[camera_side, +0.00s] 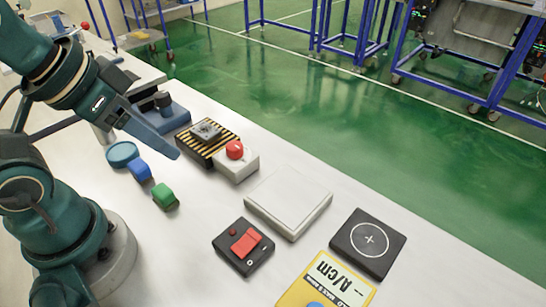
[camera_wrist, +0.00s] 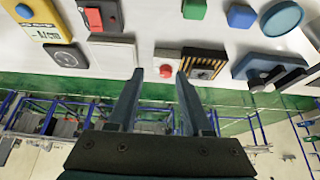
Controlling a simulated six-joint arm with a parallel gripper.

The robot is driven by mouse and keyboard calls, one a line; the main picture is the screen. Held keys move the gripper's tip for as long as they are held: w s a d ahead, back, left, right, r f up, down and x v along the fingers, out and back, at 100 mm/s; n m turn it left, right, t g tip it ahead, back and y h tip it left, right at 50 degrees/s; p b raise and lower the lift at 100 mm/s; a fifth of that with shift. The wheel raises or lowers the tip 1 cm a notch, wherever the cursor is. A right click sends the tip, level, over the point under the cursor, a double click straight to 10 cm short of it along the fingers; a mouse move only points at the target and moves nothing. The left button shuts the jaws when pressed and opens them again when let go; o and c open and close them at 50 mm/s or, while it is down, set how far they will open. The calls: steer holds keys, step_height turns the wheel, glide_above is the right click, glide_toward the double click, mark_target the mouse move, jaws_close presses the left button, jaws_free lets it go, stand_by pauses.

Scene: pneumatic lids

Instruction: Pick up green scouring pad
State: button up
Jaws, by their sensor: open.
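The green scouring pad (camera_side: 165,195) is a small green block lying on the white table, to the right of a blue block. It also shows at the top edge of the wrist view (camera_wrist: 194,9), partly cut off. My gripper (camera_side: 176,155) is above the table, up and behind the pad in the side view, and apart from it. In the wrist view my gripper (camera_wrist: 160,74) has its two fingers spread with nothing between them.
Close to the pad are the blue block (camera_side: 139,171) and a round teal disc (camera_side: 122,154). A striped box (camera_side: 190,148) and a red-button box (camera_side: 237,165) stand behind. A white plate (camera_side: 288,204) and a black red-switch box (camera_side: 243,252) lie right. Bare table surrounds the pad's front.

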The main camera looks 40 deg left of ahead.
steer(key=o, duration=0.6)
steer(key=shift+o, duration=0.2)
steer(key=g, duration=0.7)
glide_above(161, 190)
steer(key=w, duration=0.1)
step_height(161, 190, down, 10)
steer(key=shift+r, duration=0.1)
steer(key=shift+s+f, duration=0.2)
steer(key=shift+f, duration=0.3)
steer(key=shift+s+f, duration=0.15)
steer(key=shift+f, duration=1)
steer(key=shift+s+f, duration=0.15)
steer(key=shift+f, duration=0.95)
